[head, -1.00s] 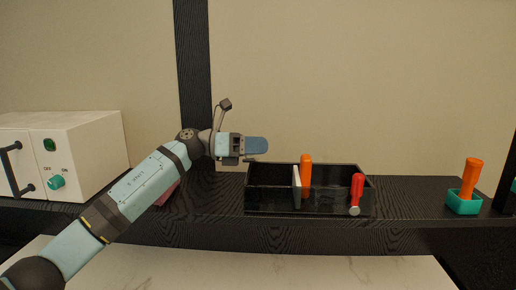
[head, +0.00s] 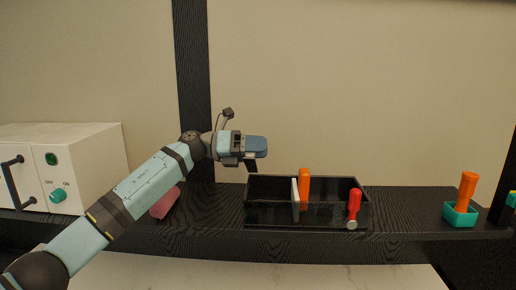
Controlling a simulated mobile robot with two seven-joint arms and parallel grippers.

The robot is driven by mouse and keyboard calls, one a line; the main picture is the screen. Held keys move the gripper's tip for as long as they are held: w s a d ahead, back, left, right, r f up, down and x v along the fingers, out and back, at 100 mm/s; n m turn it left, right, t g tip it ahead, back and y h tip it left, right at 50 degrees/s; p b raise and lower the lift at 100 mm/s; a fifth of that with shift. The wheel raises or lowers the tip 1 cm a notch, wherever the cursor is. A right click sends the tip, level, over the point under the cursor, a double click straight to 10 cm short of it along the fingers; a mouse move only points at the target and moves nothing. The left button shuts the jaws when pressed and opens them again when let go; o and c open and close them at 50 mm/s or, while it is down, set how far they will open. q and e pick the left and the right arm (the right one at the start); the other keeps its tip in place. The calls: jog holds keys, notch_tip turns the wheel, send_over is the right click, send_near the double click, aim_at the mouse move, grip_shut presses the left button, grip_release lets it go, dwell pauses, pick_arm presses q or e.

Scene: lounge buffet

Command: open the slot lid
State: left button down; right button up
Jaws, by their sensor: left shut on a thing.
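My left gripper (head: 250,161) is in the middle of the head view, in front of the wall and above the back left corner of the black open box (head: 326,215). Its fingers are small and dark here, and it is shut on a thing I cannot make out. A gap shows between the gripper and the box rim. The box stands on the black shelf, with a pale upright divider (head: 295,192), an orange handle (head: 304,185) and a red handle (head: 354,202) in it. I cannot pick out a slot lid. My right gripper is not in view.
A white appliance (head: 95,165) with a black handle and a teal knob (head: 59,195) stands at the left. A pink block (head: 165,203) lies behind my forearm. A teal holder (head: 460,215) with an orange handle (head: 467,186) stands at the right. The black shelf (head: 405,205) between box and holder is clear.

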pick_arm(q)
jog(key=c, duration=0.6)
grip_release()
jog(key=a+b, duration=0.1)
jog(key=a, duration=1.3)
jog(key=shift+b, duration=0.4)
jog(key=shift+d, duration=0.1)
jog(key=shift+c, duration=0.2)
